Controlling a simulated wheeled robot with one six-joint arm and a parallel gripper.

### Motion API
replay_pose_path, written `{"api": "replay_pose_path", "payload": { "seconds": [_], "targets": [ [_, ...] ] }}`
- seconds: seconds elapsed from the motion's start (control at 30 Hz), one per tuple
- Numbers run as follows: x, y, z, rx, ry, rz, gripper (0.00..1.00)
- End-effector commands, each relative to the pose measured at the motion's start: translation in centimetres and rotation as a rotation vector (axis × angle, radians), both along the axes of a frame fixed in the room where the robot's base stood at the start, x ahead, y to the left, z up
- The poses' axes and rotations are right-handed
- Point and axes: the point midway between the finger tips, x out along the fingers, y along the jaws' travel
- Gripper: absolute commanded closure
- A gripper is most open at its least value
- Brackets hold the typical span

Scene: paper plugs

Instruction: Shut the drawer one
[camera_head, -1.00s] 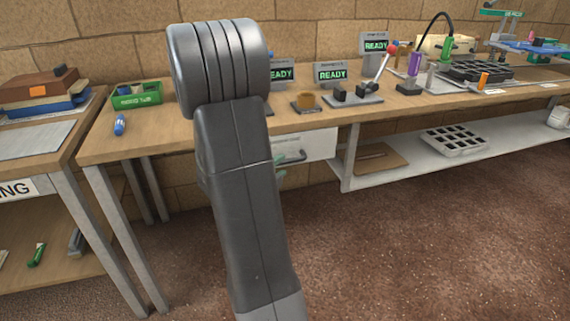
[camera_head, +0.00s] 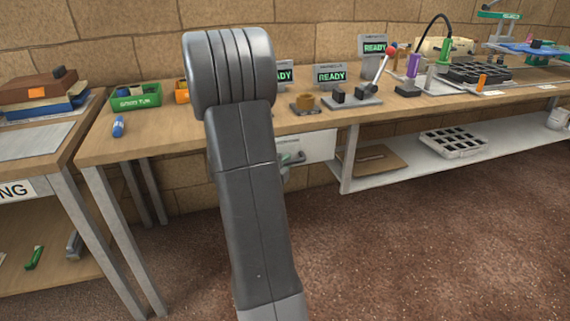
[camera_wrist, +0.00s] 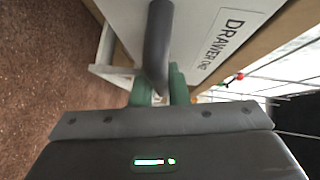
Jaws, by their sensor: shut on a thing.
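Drawer one is the white-fronted drawer (camera_head: 319,147) under the workbench, just right of my arm in the head view. Its label, "Drawer one", shows on its front in the wrist view (camera_wrist: 215,40). The dark grey bar handle (camera_wrist: 158,42) stands out from the front. My gripper (camera_wrist: 160,92) has green fingers, one on each side of the handle's end, and is shut on it. In the head view my arm hides the drawer's left part and most of the gripper. How far the drawer is pulled out is hard to tell.
The workbench (camera_head: 145,142) carries a green bin (camera_head: 136,99), a blue item (camera_head: 118,127), a lever unit (camera_head: 357,97) and READY displays (camera_head: 330,76). A white lower shelf (camera_head: 400,160) with a black-holed tray (camera_head: 453,143) lies right of the drawer. The floor in front is clear.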

Motion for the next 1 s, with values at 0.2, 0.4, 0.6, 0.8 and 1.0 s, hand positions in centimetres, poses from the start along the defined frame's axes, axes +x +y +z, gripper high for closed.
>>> {"api": "replay_pose_path", "payload": {
  "seconds": [0.2,0.4,0.6,0.8,1.0],
  "targets": [
    [1.3,0.4,-0.2,0.003,-0.001,0.000,1.00],
    [1.7,0.6,0.0,0.000,-0.001,0.001,1.00],
    [1.7,0.6,0.1,0.001,-0.001,0.002,0.64],
    [1.6,0.5,0.0,0.000,0.000,0.001,0.64],
    [0.7,1.1,0.2,0.001,0.000,0.003,0.64]
  ]
}}
